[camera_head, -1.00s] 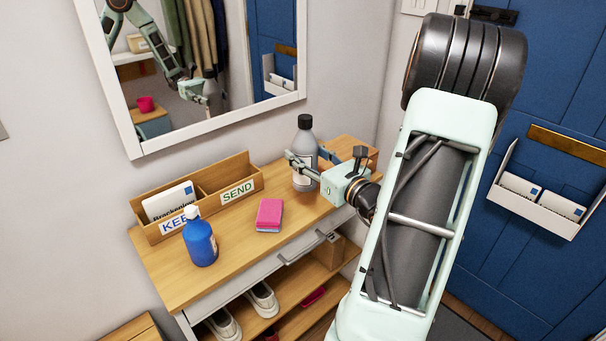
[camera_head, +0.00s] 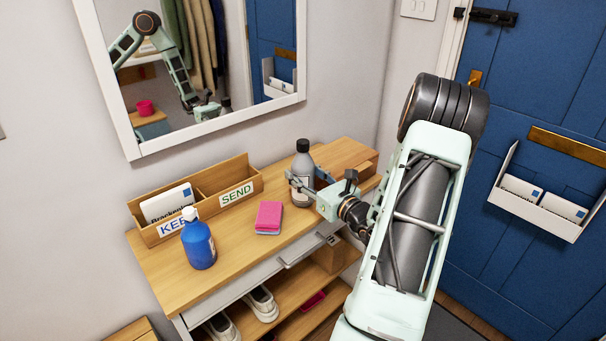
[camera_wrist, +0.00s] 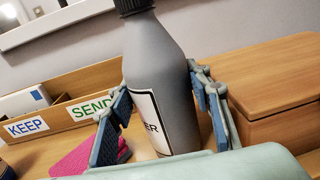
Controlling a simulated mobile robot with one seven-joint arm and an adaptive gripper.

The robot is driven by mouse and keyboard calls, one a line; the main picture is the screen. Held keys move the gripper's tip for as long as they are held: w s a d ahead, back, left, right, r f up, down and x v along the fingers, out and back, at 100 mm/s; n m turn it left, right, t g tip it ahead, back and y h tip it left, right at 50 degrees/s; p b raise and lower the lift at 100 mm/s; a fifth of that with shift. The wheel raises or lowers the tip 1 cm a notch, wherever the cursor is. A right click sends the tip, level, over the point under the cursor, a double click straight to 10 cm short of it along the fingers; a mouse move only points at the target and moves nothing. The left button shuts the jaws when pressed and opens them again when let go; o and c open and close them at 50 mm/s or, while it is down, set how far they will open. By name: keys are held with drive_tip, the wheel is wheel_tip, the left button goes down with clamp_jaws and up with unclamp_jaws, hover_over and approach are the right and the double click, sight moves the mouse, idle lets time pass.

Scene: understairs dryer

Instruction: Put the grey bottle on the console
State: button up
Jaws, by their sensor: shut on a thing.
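The grey bottle (camera_head: 302,163), with a black cap and a white label, is upright over the right half of the wooden console (camera_head: 185,283). My gripper (camera_head: 303,183) has its fingers on either side of the bottle's body and is shut on it. In the wrist view the bottle (camera_wrist: 165,65) stands between the two blue-padded fingers (camera_wrist: 163,112). Its base is low at the console top, partly hidden by my gripper; I cannot tell for sure whether it touches.
A KEEP/SEND letter tray (camera_head: 150,230) stands at the wall. A wooden box (camera_head: 345,156) is at the right end. A mirror (camera_head: 135,150) hangs above.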

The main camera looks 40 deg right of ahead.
drive_tip(key=shift+f, duration=0.1)
drive_tip(key=o, duration=1.5)
drive_tip(key=shift+s, duration=0.15)
drive_tip(key=s, duration=1.1)
drive_tip(key=shift+s, duration=0.35)
drive_tip(key=shift+a, duration=0.1)
